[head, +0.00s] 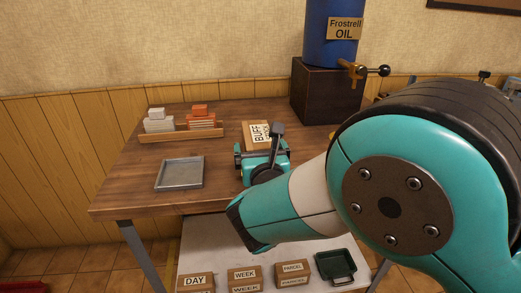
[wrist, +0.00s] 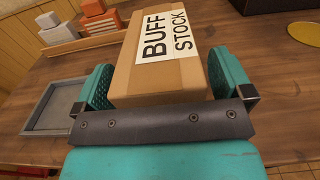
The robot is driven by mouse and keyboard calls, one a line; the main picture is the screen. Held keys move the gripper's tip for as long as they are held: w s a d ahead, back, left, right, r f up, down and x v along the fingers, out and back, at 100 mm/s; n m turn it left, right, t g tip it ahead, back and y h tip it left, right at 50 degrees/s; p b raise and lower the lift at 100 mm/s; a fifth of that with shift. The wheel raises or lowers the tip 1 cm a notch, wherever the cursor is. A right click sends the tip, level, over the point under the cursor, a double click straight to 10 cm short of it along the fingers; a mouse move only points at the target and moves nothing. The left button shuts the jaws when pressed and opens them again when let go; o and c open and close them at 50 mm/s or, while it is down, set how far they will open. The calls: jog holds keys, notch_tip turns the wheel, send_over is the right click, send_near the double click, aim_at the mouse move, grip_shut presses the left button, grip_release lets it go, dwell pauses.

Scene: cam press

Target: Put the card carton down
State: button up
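The card carton (wrist: 160,80) is a brown box labelled BUFF STOCK. In the wrist view it lies between the two teal fingers of my gripper (wrist: 162,82), which appear to press on its left and right sides. In the head view the carton (head: 254,134) shows behind my gripper (head: 263,155), over the wooden table (head: 135,180); its lower part is hidden. I cannot tell whether its underside touches the tabletop.
A grey metal tray (head: 180,173) lies left of the carton. A wooden rack (head: 182,134) with white and orange stacks stands behind it. A dark box (head: 325,92) bears a blue oil drum (head: 330,35) at the back right. Labelled cartons (head: 243,276) and a green tray (head: 336,266) sit lower in front.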

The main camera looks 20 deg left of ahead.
jog(key=shift+r, duration=0.1)
jog(key=b+v, duration=0.3)
jog(key=v, duration=0.8)
jog(key=w+d+m+g+h, duration=0.2)
jog(key=w+d+m+h, duration=0.15)
jog(key=d+m, duration=0.65)
jog(key=w+d+m+g+h, duration=0.25)
jog(key=d+m+h, duration=0.25)
jog(key=d+m, duration=0.55)
jog(key=s+d+r+m+g+y, duration=0.1)
jog(key=s+d+m+g, duration=0.2)
jog(key=s+m, duration=0.2)
jog(key=s+d+r+m+g+y, duration=0.1)
jog(key=s+d+r+m+g, duration=0.1)
jog(key=s, duration=0.7)
jog(key=s+d+r+m+g+y, duration=0.1)
jog(key=s+d+r+m+g, duration=0.1)
jog(key=s+d+m+g, duration=0.3)
jog(key=s+m, duration=0.3)
jog(key=shift+g, duration=0.35)
